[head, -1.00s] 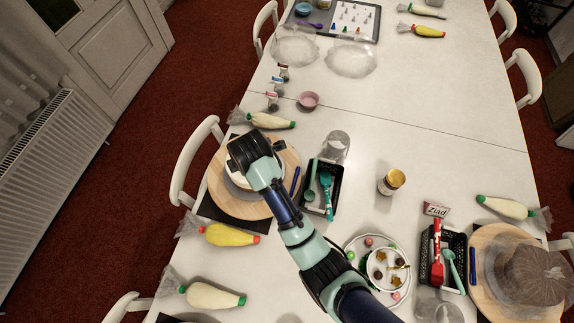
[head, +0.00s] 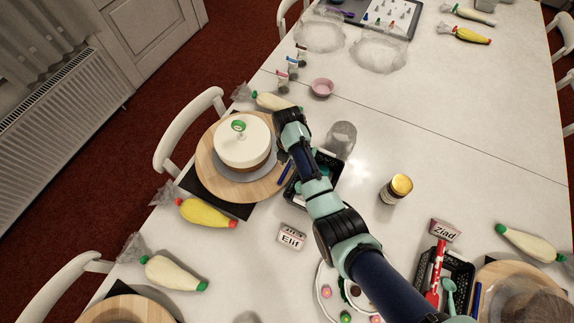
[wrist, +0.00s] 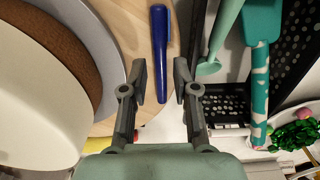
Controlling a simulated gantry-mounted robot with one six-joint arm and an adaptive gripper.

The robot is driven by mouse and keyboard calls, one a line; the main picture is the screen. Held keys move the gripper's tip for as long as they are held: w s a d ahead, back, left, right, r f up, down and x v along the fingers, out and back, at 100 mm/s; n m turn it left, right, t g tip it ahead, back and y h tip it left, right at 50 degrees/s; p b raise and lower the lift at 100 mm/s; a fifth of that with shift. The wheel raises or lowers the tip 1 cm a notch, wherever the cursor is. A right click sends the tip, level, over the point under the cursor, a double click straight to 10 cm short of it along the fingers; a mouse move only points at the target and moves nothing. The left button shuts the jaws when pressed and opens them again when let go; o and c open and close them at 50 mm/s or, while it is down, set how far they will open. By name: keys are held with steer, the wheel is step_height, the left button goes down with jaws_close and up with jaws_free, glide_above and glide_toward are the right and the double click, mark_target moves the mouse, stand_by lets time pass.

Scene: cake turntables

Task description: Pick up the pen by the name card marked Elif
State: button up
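A dark blue pen (head: 286,172) lies along the right edge of the round wooden turntable (head: 208,166). The pen also shows in the wrist view (wrist: 160,40). The name card marked Elif (head: 291,236) stands on the table below the turntable and black caddy. My gripper (head: 283,154) is above the pen, partly hidden behind my arm in the head view. In the wrist view my gripper (wrist: 160,82) is open and empty, with a fingertip on each side of the pen's lower end. I cannot tell the height gap.
A white cake (head: 241,140) stands on the turntable, left of my gripper. A black caddy (wrist: 222,100) with teal tools is close on the right. A clear glass (head: 342,138) stands beyond it. Another card marked Ziad (head: 445,230) is at the right.

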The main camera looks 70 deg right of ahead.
mark_target(288, 166)
step_height(288, 166, down, 2)
steer(key=shift+f, duration=0.15)
steer(key=c, duration=0.5)
steer(key=shift+c, duration=0.2)
step_height(288, 166, up, 20)
steer(key=p, duration=0.7)
steer(key=shift+p, duration=0.35)
